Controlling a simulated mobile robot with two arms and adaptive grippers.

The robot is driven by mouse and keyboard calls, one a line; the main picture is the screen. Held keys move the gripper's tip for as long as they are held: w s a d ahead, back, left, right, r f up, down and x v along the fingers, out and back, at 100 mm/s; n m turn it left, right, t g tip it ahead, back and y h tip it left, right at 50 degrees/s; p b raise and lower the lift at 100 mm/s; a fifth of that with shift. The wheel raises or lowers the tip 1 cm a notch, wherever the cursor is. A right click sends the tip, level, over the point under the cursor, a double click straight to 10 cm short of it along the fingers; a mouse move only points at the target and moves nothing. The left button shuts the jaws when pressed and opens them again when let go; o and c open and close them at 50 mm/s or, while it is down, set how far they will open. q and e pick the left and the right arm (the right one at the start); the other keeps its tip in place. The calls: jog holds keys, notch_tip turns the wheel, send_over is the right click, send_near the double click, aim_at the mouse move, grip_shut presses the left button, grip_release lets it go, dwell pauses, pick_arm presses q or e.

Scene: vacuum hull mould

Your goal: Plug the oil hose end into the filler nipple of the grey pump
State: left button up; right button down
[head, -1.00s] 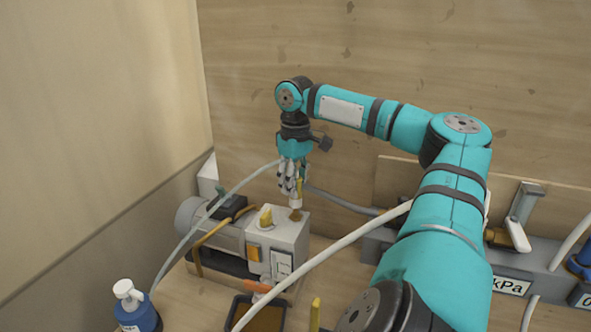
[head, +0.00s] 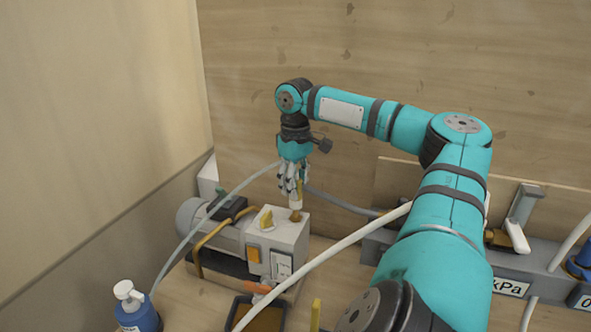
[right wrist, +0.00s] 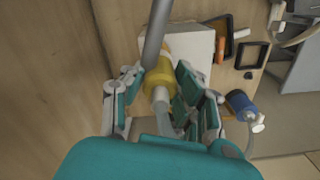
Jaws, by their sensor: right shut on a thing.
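The grey pump (head: 233,240) stands on the bench at the left, with a box-shaped light grey end (head: 290,234). My right gripper (head: 292,189) is above the box's back corner, pointing down, shut on the oil hose end. A pale sleeve (head: 296,202) shows below the fingers, directly over the brass filler nipple (head: 296,216); I cannot tell how far they are engaged. In the right wrist view a yellow piece (right wrist: 159,79) and clear hose (right wrist: 164,116) lie between the fingers (right wrist: 155,88). The clear hose (head: 210,211) runs down to the blue bottle (head: 138,313). My left gripper is out of view.
A grey hose (head: 340,201) runs behind, and a white hose (head: 325,257) crosses in front. A dark tray (head: 263,318) lies before the pump. A valve manifold (head: 540,278) is at right.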

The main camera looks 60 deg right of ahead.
jog(key=shift+f+b, duration=1)
jog(key=shift+f, duration=0.75)
jog(key=c, duration=0.9)
grip_release()
jog(key=shift+c, duration=0.2)
notch_tip(320, 180, up, 6)
jog(key=shift+w+a+r, duration=0.1)
jog(key=shift+r, duration=0.6)
jog(key=o, duration=0.9)
